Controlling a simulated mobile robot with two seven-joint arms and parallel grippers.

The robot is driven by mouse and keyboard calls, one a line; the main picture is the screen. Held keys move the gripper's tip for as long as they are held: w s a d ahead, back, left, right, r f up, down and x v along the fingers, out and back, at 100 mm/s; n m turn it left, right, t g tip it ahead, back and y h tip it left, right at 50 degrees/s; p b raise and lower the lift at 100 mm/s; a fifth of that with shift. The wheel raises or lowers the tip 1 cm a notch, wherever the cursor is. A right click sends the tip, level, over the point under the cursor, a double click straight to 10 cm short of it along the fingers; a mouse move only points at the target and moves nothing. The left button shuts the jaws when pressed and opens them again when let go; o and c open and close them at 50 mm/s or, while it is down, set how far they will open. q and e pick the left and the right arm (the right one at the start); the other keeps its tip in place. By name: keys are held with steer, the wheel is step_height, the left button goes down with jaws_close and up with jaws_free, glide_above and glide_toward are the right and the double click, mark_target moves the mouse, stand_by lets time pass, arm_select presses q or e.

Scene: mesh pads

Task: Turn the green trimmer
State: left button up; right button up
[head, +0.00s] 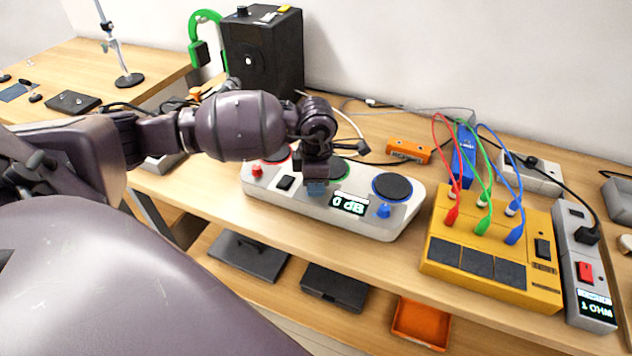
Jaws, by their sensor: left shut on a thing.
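A long white device (405,226) lies on the table with three round pads, rimmed red, green and blue. A red trimmer (257,170) stands in front of the red-rimmed pad and a blue trimmer (383,210) in front of the blue-rimmed pad (393,187). My left gripper (317,187) points down in front of the green-rimmed pad (340,169), between those two trimmers. It is shut on the green trimmer, which its fingers hide. The trimmer's turn angle cannot be seen. My right gripper is out of view.
A small lit display (349,204) and a black switch (285,183) sit on the device. A yellow box (440,263) with red, green and blue cables and a grey power strip (585,262) stand to the right. A black speaker-like box (263,55) stands behind my arm.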

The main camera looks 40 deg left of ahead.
arm_select(q)
steer(key=shift+f+m+b, duration=0.1)
steer(key=shift+m+b, duration=0.3)
steer(key=shift+m, duration=0.5)
steer(key=m+b, duration=0.1)
steer(key=m, duration=0.1)
steer(key=shift+m, duration=0.4)
steer(key=shift+m+b, duration=0.3)
steer(key=shift+m, duration=0.7)
steer(key=o, duration=0.8)
steer(key=shift+o, duration=0.6)
